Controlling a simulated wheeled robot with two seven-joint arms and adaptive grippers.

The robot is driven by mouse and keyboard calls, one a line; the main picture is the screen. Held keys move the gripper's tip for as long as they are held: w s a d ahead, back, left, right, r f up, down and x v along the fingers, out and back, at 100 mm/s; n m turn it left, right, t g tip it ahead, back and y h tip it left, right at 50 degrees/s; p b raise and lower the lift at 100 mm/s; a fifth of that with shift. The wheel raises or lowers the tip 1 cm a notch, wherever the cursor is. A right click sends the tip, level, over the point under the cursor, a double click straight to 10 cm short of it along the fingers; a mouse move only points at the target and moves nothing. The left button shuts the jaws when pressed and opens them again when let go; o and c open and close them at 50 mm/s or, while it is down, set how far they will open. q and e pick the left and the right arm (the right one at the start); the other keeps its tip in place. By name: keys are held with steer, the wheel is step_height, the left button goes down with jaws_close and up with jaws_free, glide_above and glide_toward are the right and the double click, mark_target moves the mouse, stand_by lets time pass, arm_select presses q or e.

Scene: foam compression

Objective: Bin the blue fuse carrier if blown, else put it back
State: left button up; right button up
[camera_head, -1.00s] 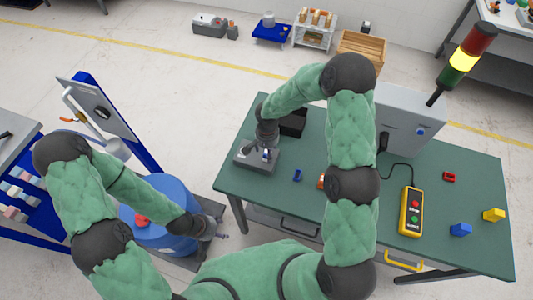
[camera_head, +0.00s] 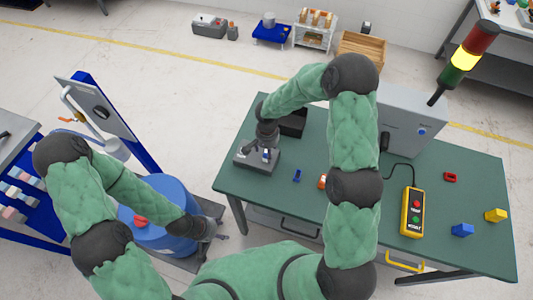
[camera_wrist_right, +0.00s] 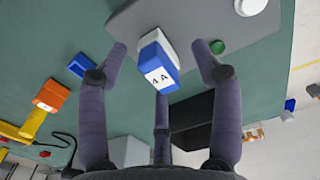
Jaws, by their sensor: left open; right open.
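The blue fuse carrier (camera_wrist_right: 160,62) has a white top and a label reading "4 A". It sits at the edge of the grey fuse unit (camera_wrist_right: 205,25), also seen on the table (camera_head: 243,160) in the head view. My right gripper (camera_wrist_right: 160,70) is open, its fingers spread around the carrier with visible gaps; in the head view it reaches down over the unit. My left gripper (camera_head: 220,236) is open and empty, beside the blue drum and away from the table. A black open bin (camera_head: 294,123) stands behind the unit, partly hidden by my right arm.
On the green table (camera_head: 310,148) lie a small blue part (camera_head: 297,175), an orange part (camera_head: 322,181), a yellow handheld tester (camera_head: 403,225), a red part (camera_head: 450,177), a blue block (camera_head: 461,230) and a yellow block (camera_head: 496,214). A grey cabinet (camera_head: 405,125) stands behind. The blue drum (camera_head: 175,190) is left.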

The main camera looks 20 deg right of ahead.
steer(key=shift+b, duration=0.4)
jaws_close()
steer(key=shift+r, duration=0.15)
steer(key=shift+w+r, duration=0.35)
steer(key=shift+r, duration=0.25)
steer(key=shift+r+p, duration=0.35)
steer(key=shift+r, duration=0.25)
steer(key=shift+r, duration=0.1)
